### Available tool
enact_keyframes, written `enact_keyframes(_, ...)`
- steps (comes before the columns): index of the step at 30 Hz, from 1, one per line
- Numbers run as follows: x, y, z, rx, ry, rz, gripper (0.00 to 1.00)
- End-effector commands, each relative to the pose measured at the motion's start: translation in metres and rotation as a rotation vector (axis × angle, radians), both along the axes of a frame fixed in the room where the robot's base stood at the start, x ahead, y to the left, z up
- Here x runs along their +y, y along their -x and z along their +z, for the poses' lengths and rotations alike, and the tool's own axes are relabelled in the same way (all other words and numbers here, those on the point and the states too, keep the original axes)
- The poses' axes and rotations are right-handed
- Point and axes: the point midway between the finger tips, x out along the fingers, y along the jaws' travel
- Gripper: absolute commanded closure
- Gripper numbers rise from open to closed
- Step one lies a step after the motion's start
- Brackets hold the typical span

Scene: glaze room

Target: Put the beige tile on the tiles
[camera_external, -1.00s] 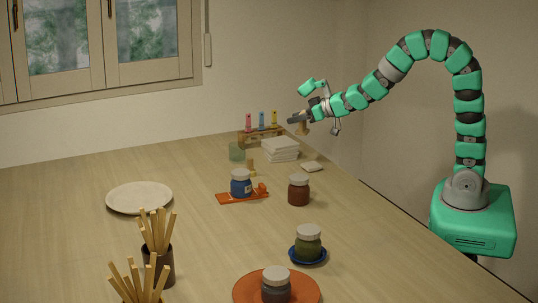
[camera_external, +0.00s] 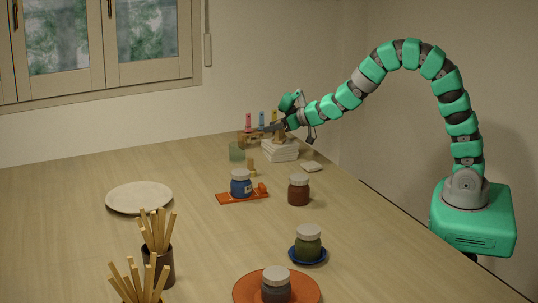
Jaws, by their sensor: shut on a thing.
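A stack of white tiles (camera_external: 281,153) stands near the far end of the table. My gripper (camera_external: 275,128) is at the stack's top, seen from the side and small. It is shut on a small tan piece that looks like the beige tile (camera_external: 279,137), mostly hidden by the fingers. The piece is over the stack; I cannot tell whether it touches the top tile. A single pale tile (camera_external: 312,166) lies flat on the table just right of the stack.
A wooden rack (camera_external: 243,140) with coloured tools is close behind the gripper. A green glass (camera_external: 237,152), a blue jar (camera_external: 241,184) on an orange stand and a brown jar (camera_external: 299,190) are nearby. The table's middle left is clear around a white plate (camera_external: 139,198).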

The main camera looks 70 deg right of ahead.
Motion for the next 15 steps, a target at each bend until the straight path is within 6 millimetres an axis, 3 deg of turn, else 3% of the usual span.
enact_keyframes(9,-0.0003,-0.0002,-0.0016,-0.003,-0.001,0.000,0.80)
enact_keyframes(10,-0.0003,-0.0003,-0.0014,-0.003,-0.001,0.000,0.49)
enact_keyframes(12,-0.0003,-0.0002,-0.0010,-0.003,-0.001,0.000,0.33)
enact_keyframes(15,-0.0003,-0.0002,-0.0008,-0.003,-0.001,0.000,0.33)
